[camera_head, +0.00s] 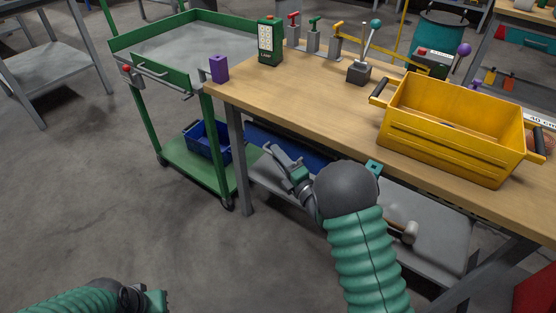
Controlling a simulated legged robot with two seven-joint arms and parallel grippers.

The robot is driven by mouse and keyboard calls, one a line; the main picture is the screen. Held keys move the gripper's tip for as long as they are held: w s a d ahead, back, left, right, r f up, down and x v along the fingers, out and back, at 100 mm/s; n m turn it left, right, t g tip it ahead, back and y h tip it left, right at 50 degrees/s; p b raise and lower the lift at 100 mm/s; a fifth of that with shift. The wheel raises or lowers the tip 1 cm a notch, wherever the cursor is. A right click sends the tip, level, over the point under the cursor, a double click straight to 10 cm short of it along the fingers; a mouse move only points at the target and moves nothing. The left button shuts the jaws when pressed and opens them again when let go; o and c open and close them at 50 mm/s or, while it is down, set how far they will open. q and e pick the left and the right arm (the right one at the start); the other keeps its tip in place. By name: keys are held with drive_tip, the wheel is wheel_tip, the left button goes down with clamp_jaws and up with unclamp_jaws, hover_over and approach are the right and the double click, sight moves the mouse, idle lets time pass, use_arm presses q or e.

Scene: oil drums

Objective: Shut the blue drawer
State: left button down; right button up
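A long blue panel (268,138), which looks like the blue drawer, sits under the front edge of the workbench top. My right arm and gripper hide part of it, and I cannot tell how far it stands out. My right gripper (279,154) is in front of the bench, overlapping the panel in the picture. Its grey fingers point up and left, and I see nothing between them. Contact with the panel and the finger gap are unclear. My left gripper (154,300) is low at the bottom left, far from the bench, with its fingers not clearly seen.
A green cart (180,168) holding a blue bin (207,141) stands left of the bench. A hammer (404,232) lies on the lower shelf.

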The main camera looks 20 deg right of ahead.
drive_tip(key=shift+w, duration=0.25)
drive_tip(key=shift+r, duration=0.1)
clamp_jaws()
drive_tip(key=shift+s, duration=0.1)
idle(1.1)
